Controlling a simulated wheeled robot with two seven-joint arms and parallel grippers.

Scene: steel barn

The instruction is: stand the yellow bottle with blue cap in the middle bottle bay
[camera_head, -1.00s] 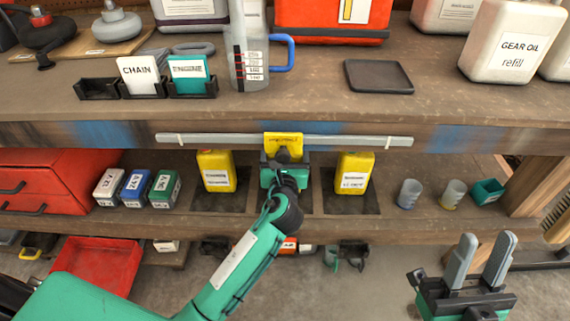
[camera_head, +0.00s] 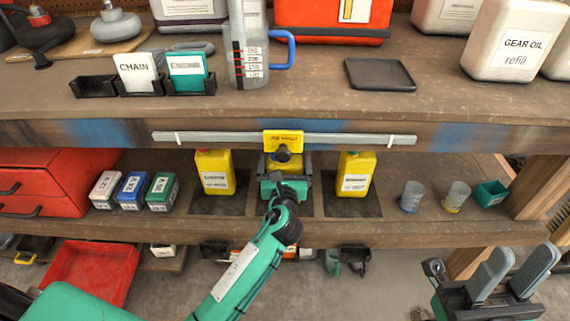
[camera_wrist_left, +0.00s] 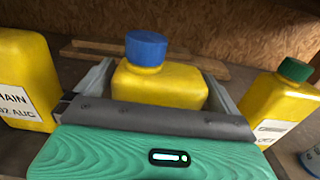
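The yellow bottle with the blue cap (camera_wrist_left: 147,85) stands upright between my left gripper's fingers in the left wrist view. Its lower part is hidden behind the gripper. In the head view a bit of its yellow body (camera_head: 286,161) shows at the middle bay, below the rail. My left gripper (camera_head: 285,170) reaches in there from the front, one finger on each side of the bottle. I cannot tell whether the fingers touch it. The bay floor under it is hidden. My right gripper (camera_head: 513,275) is open and empty at the lower right.
Yellow bottles stand in the left bay (camera_head: 214,173) and the right bay (camera_head: 355,174), close on both sides. A grey rail (camera_head: 350,140) with a yellow plate (camera_head: 283,138) runs above the bays. Small cups (camera_head: 411,195) stand right, small boxes (camera_head: 132,190) left.

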